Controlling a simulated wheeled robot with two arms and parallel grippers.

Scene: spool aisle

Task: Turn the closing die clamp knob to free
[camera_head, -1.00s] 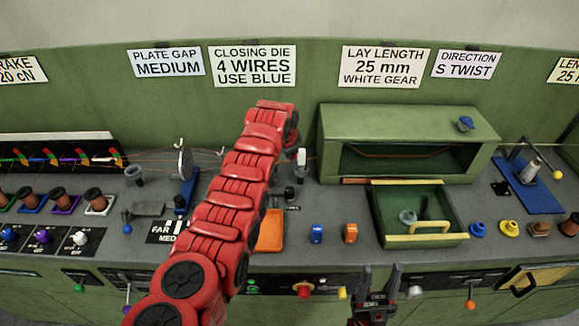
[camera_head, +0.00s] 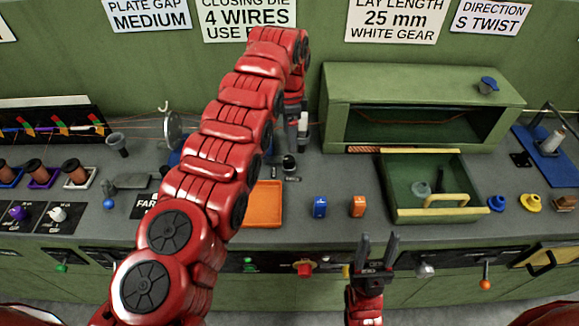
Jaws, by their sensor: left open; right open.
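The closing die station stands mid-panel, below the sign "CLOSING DIE 4 WIRES USE BLUE" (camera_head: 247,18). A small black knob (camera_head: 289,162) on the deck there looks like the clamp knob; its setting is too small to read. My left arm reaches across the deck and bends down at its wrist. My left gripper (camera_head: 291,138) is just above and behind the black knob, mostly hidden and dark; I see no contact. My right gripper (camera_head: 378,246) is open and empty, its fingers pointing up before the front edge of the deck.
A green drawer (camera_head: 400,196) with a yellow handle stands open to the right. A red knob (camera_head: 305,268) is on the front panel.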

